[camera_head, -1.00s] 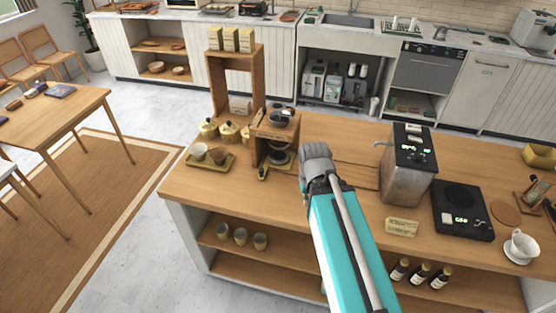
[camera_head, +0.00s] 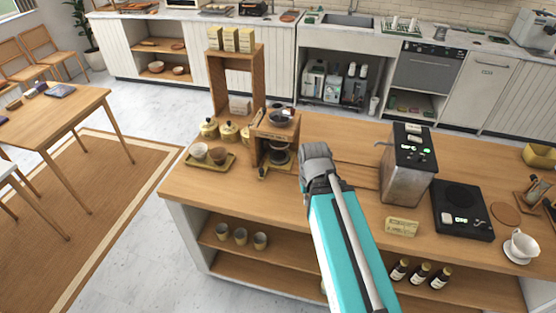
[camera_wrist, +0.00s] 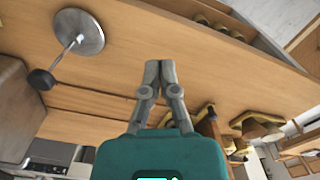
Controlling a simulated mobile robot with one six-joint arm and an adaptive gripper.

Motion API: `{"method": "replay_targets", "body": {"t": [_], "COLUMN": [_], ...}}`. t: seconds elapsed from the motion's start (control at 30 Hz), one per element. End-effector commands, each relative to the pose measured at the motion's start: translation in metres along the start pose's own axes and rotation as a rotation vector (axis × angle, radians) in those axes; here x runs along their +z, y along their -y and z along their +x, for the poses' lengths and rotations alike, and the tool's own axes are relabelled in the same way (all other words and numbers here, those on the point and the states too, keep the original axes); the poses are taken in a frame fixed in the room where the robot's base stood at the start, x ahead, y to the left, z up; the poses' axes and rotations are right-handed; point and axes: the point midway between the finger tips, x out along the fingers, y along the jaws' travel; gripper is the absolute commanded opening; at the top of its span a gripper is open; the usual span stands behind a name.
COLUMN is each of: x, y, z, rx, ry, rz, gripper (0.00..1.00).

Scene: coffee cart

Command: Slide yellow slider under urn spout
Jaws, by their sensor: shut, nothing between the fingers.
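A small yellow piece (camera_head: 263,172) shows at the front foot of the wooden stand (camera_head: 261,150); I cannot tell if it is the slider. A boxy metal urn (camera_head: 405,172) stands on the counter at right. A short dark spout (camera_head: 383,143) sticks out from its left side. In the wrist view, the urn's metal side (camera_wrist: 18,125) is at the left edge. My gripper (camera_wrist: 160,65) is shut and empty, over the counter between the stand and the urn. In the head view my arm hides its fingers and the counter beneath.
A round metal disc (camera_wrist: 80,32) with a rod and black knob shows left of my fingers in the wrist view. A tray (camera_head: 230,164) with cups and several yellow-lidded jars stand by the wooden stand.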

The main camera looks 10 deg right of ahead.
Motion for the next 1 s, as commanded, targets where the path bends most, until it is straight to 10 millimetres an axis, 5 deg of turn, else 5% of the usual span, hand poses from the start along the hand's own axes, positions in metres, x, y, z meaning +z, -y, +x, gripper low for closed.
{"method": "replay_targets", "body": {"t": [0.17, 0.33, 0.8, 1.0], "x": [-0.007, -0.038, -0.2, -0.236], "y": [0.002, 0.012, 0.094, 0.122], "z": [-0.001, -0.006, -0.032, -0.037], "rx": [0.0, 0.0, -0.001, -0.001], "ry": [0.0, 0.0, 0.0, 0.0], "rz": [-0.009, -0.049, -0.305, -0.376], "gripper": [0.33, 0.65, 0.65, 0.65]}}
